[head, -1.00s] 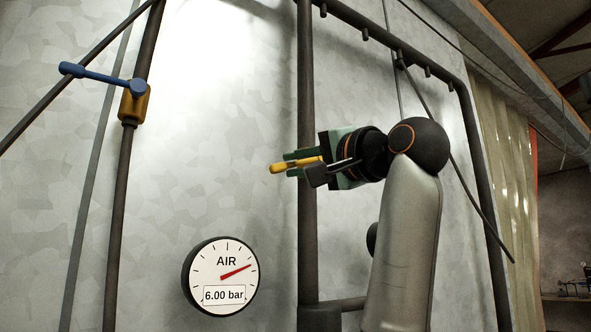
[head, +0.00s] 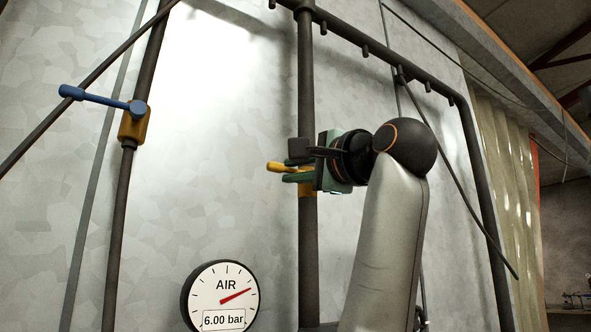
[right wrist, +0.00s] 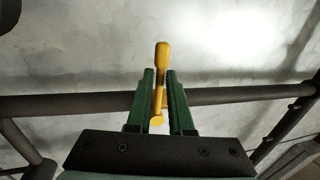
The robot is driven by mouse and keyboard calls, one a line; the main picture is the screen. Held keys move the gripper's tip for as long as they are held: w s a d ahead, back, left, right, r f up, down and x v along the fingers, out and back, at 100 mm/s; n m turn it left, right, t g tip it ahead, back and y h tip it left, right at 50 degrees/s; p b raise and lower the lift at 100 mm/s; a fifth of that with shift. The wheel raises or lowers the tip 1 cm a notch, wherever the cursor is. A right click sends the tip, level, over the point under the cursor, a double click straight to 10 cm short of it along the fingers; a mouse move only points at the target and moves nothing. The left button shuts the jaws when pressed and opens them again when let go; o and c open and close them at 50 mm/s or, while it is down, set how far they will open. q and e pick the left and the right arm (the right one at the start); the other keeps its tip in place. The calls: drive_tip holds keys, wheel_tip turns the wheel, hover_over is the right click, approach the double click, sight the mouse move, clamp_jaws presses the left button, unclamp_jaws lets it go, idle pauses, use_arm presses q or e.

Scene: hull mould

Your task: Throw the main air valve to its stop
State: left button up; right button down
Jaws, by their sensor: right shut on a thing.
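A yellow valve lever (head: 275,167) points left from a dark vertical pipe in the head view. A yellow valve body (head: 307,188) shows on that pipe just below my gripper. My right gripper (head: 292,171) reaches in from the right and is shut on the lever. In the right wrist view the lever (right wrist: 162,57) stands between the two green fingers (right wrist: 160,78), its rounded end beyond the fingertips. Part of the lever and valve is hidden by the gripper. A round air gauge (head: 222,297) below left reads 6.00 bar. My left gripper is not in view.
Another valve with a blue lever (head: 95,97) and yellow body sits on a pipe at the left. Dark pipes frame the pale wall (head: 220,130). A diagonal rod (head: 455,170) runs down at the right, beside a translucent strip curtain (head: 500,180).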

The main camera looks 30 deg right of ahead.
drive_tip(key=shift+r, duration=0.1)
drive_tip(key=c, duration=0.8)
unclamp_jaws()
drive_tip(key=shift+s+f+b, duration=0.25)
drive_tip(key=shift+s+b, duration=0.05)
drive_tip(key=shift+s, duration=0.2)
drive_tip(key=s+b, duration=0.1)
drive_tip(key=s, duration=0.2)
drive_tip(key=s+f+b, duration=0.1)
drive_tip(key=s, duration=0.3)
drive_tip(key=s+f+b, duration=0.1)
drive_tip(key=s+b, duration=0.1)
drive_tip(key=s, duration=0.2)
drive_tip(key=shift+s+d, duration=0.2)
